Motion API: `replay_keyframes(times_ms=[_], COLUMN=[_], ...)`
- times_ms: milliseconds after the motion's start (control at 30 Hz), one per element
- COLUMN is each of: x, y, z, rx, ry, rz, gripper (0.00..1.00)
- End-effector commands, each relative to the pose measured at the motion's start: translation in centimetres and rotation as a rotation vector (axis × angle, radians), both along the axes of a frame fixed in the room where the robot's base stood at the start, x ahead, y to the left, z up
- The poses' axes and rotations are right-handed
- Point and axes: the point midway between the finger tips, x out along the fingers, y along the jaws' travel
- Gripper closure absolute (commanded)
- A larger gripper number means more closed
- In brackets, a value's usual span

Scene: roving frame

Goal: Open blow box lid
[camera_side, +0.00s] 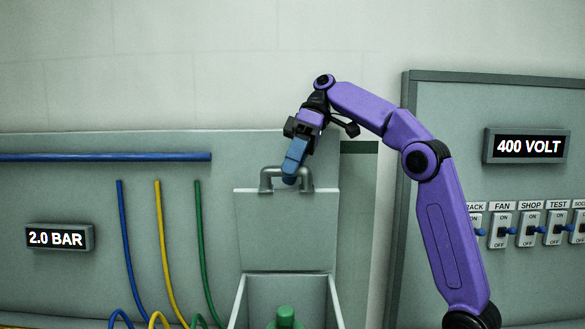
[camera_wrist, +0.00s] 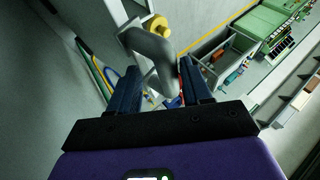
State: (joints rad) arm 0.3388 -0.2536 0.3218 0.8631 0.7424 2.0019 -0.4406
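The blow box (camera_side: 239,305) is a grey open-topped box at the bottom of the side view. Its lid (camera_side: 286,232) stands upright behind the opening, so the box is open. A grey handle (camera_side: 268,177) sits at the lid's top edge. My gripper (camera_side: 290,178) is at this handle, with its blue fingers pointing down. In the wrist view my gripper (camera_wrist: 157,78) has its two fingers well apart, with the grey handle (camera_wrist: 153,48) between and ahead of them. A gap shows beside the handle. Whether either finger touches it is unclear.
A green object (camera_side: 285,318) is inside the box. Blue, yellow and green hoses (camera_side: 163,250) hang to the left, near a "2.0 BAR" display (camera_side: 58,238). A switch panel (camera_side: 530,229) with a "400 VOLT" display (camera_side: 527,146) stands right. The wall above is clear.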

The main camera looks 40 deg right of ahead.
Motion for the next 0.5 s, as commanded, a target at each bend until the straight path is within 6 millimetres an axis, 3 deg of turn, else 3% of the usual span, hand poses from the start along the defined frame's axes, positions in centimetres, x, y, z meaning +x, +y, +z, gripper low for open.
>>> replay_keyframes(times_ms=[500], x=[-1.2], y=[1.2], z=[-0.2], rx=[0.002], ry=[-0.003], rz=[0.007], gripper=[0.52])
